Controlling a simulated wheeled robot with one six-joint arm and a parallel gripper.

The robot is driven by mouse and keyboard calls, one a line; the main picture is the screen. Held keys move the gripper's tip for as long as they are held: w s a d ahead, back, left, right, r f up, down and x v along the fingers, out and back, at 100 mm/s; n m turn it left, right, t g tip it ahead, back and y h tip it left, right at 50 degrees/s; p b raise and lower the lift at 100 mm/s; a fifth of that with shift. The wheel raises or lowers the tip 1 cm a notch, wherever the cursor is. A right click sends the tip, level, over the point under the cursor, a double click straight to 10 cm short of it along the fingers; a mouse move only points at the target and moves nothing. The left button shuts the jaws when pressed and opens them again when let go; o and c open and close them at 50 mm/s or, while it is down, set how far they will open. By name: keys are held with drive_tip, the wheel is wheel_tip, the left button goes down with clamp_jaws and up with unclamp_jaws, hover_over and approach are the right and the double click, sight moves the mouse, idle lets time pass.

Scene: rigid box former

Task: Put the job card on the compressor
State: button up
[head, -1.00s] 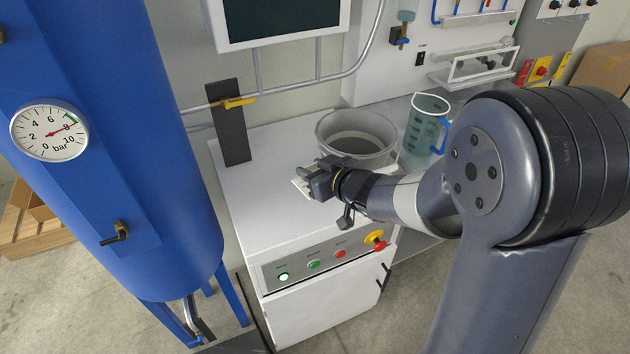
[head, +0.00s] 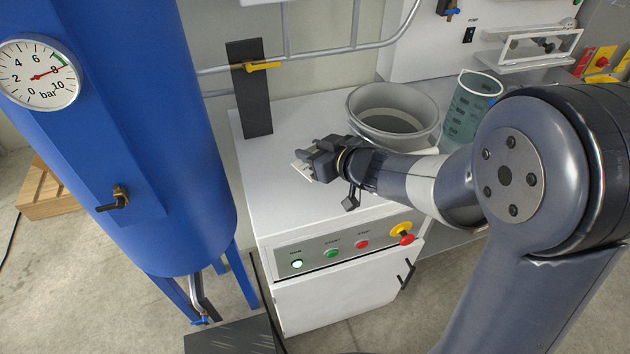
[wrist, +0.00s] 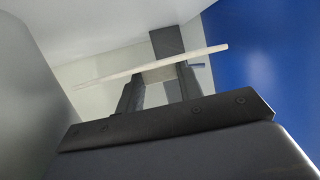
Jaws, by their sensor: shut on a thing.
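The job card (head: 302,172) is a thin, pale, flat piece at the tip of my gripper (head: 308,165). My gripper is shut on it. In the wrist view the card (wrist: 110,76) shows almost edge-on, slightly tilted, between the two dark fingers (wrist: 160,76). The compressor appears to be the white cabinet (head: 275,205) with lit green, green and red buttons on its front panel. My gripper is over its white top. The card appears apart from the top, but the height of the gap is hard to tell.
A grey bowl (head: 372,97) and a measuring jug (head: 466,115) stand right of my gripper. A blue tank (head: 150,190) with a pressure gauge (head: 38,73) stands close on the left. A dark upright plate (head: 252,108) stands at the back. The cabinet top's left part is bare.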

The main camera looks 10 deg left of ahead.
drive_tip(key=shift+f+b, duration=1.15)
drive_tip(key=shift+f, duration=2.25)
drive_tip(key=shift+f, duration=0.2)
drive_tip(key=o, duration=1)
drive_tip(key=shift+c, duration=0.2)
drive_tip(key=shift+r, duration=0.15)
drive_tip(key=shift+d+r, duration=0.15)
drive_tip(key=shift+r, duration=0.05)
drive_tip(key=p+v, duration=0.2)
drive_tip(key=v, duration=0.9)
drive_tip(key=shift+s+d+r+p, duration=0.1)
drive_tip(key=shift+s+d+p, duration=0.2)
